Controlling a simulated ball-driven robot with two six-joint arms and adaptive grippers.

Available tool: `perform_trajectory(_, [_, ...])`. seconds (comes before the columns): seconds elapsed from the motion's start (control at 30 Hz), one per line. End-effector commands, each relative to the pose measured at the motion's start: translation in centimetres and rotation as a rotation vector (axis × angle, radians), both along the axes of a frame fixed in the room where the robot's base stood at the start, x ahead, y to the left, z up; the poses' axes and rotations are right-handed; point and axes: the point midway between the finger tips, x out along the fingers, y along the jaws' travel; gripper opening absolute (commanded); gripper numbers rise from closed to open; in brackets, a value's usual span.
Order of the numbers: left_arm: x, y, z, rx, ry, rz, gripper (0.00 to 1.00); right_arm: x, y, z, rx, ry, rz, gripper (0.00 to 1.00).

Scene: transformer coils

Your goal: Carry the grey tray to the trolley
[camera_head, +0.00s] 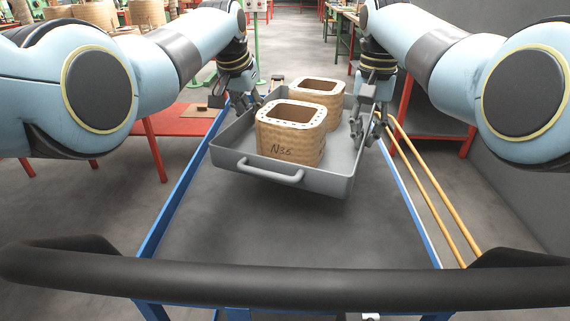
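The grey tray (228,157) is in the middle of the head view, above the grey deck of the blue-framed trolley (290,240). It looks slightly turned, and a curved handle shows on its near wall. Two woven tan coils stand in it: the near coil (291,142), marked "N36", and the far coil (330,95), partly hidden behind it. My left gripper (256,104) is at the tray's left wall and my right gripper (366,124) is at its right wall. Both appear shut on the walls, though the fingertips are small. Any gap under the tray is hard to judge.
The trolley's black push bar (290,287) crosses the foreground. Yellow poles (432,185) lie along its right side. A red table (170,122) stands at the left, and a grey wall (515,190) with a red frame is at the right.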

Motion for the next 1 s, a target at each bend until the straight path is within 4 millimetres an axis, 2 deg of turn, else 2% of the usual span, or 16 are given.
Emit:
perform_trajectory(0.07, [0.3, 0.8, -0.4, -0.002, -0.004, 0.012, 0.00, 0.6, 0.7, -0.5, 0.000, -0.001, 0.012, 0.00])
perform_trajectory(0.23, [0.3, 1.7, -0.1, -0.002, -0.006, 0.025, 0.00, 0.9, 1.5, -0.2, -0.001, -0.004, 0.025, 0.00])
perform_trajectory(0.67, [0.2, 1.6, -0.3, -0.001, -0.005, 0.024, 0.00, 0.8, 1.5, -0.4, 0.001, -0.003, 0.025, 0.00])
perform_trajectory(1.0, [0.1, 1.6, -2.2, 0.000, 0.002, 0.025, 0.00, 0.7, 1.5, -2.2, 0.001, 0.003, 0.024, 0.00])
